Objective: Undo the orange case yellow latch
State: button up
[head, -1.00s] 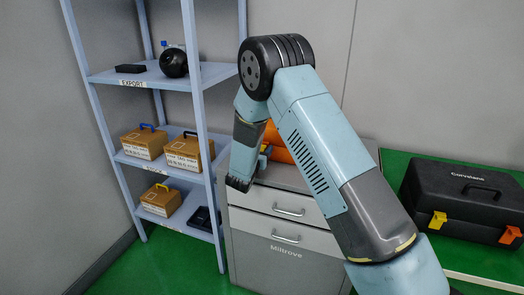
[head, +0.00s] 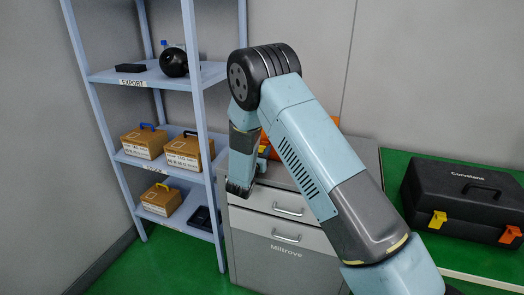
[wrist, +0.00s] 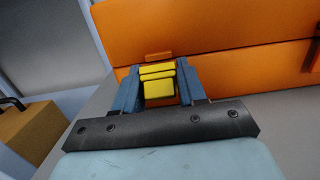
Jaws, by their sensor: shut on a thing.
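The orange case (wrist: 220,45) fills the upper part of the wrist view. In the head view only a bit of it (head: 268,140) shows behind my arm, on top of the grey cabinet. Its yellow latch (wrist: 158,82) is on the front face, below a small orange catch. My gripper (wrist: 157,80) has its two blue fingers on either side of the yellow latch, shut on it. In the head view my gripper is mostly hidden by my own arm, and the latch cannot be made out clearly.
The grey drawer cabinet (head: 285,255) stands under the case. A blue-grey shelf rack (head: 205,120) with cardboard boxes (head: 145,143) is close on the left. A black case (head: 465,200) with yellow and orange latches lies on the green bench (head: 395,165) at right.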

jog(key=o, duration=0.9)
jog(key=shift+c, duration=0.2)
jog(key=v, duration=1.4)
jog(key=shift+w, duration=0.1)
